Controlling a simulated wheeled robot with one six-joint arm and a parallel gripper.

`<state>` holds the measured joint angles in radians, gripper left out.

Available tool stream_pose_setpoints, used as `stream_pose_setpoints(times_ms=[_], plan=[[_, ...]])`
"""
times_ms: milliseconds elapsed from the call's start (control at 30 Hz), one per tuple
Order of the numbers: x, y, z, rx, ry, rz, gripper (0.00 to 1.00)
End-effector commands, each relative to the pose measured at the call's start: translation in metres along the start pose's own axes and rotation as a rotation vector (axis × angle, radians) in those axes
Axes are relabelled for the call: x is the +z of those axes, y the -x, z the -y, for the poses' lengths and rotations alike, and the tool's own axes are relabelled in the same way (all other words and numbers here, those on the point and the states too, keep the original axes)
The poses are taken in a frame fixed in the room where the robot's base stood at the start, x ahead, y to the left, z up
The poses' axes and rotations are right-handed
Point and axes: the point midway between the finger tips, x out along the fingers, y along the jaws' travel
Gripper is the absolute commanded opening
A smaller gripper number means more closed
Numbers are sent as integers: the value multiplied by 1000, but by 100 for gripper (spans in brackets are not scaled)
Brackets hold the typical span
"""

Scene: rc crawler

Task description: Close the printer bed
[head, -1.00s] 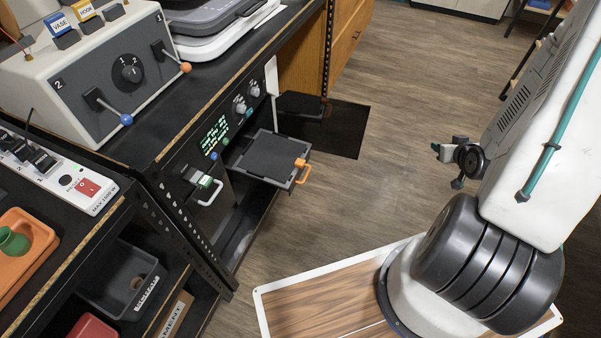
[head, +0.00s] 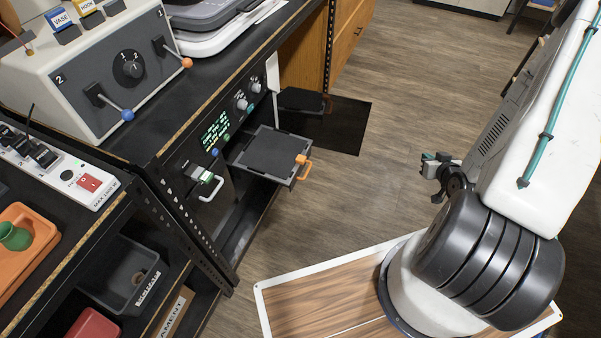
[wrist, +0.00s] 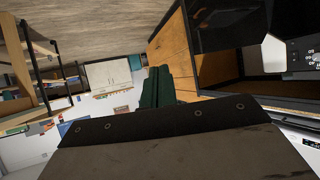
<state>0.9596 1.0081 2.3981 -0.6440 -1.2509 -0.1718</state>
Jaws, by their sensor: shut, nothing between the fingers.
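The printer bed (head: 268,152) is a dark flat tray with an orange handle (head: 302,168) on its outer edge. It is slid out from the printer front (head: 215,150) under the black bench, over the floor. My gripper (head: 428,160) is to the right of the handle in the head view, well apart from it. Its green fingers (wrist: 156,88) are together and empty in the wrist view. The bed cannot be made out for certain in the wrist view.
A second dark panel (head: 300,100) juts out farther back, beyond the bed. A control box with levers (head: 110,70) stands on the bench. Shelves with bins (head: 125,275) are at lower left. The floor between bed and gripper is clear.

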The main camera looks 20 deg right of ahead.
Motion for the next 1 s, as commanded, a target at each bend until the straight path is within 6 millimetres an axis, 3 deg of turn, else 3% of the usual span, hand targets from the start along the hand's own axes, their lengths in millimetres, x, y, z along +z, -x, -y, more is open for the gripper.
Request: stream_pose_setpoints(times_ms=[33,133,300,400,500,667,800,1000], plan=[[8,-20,28,-74,28,8,0],[24,-56,82,-233,15,26,0],[67,-108,189,-537,-169,148,0],[95,-126,241,-671,-323,280,0],[116,-138,274,-744,-483,428,0],[122,-152,283,-742,-709,595,0],[123,-151,283,-707,-838,677,0],[126,-157,291,-690,-886,699,0]])
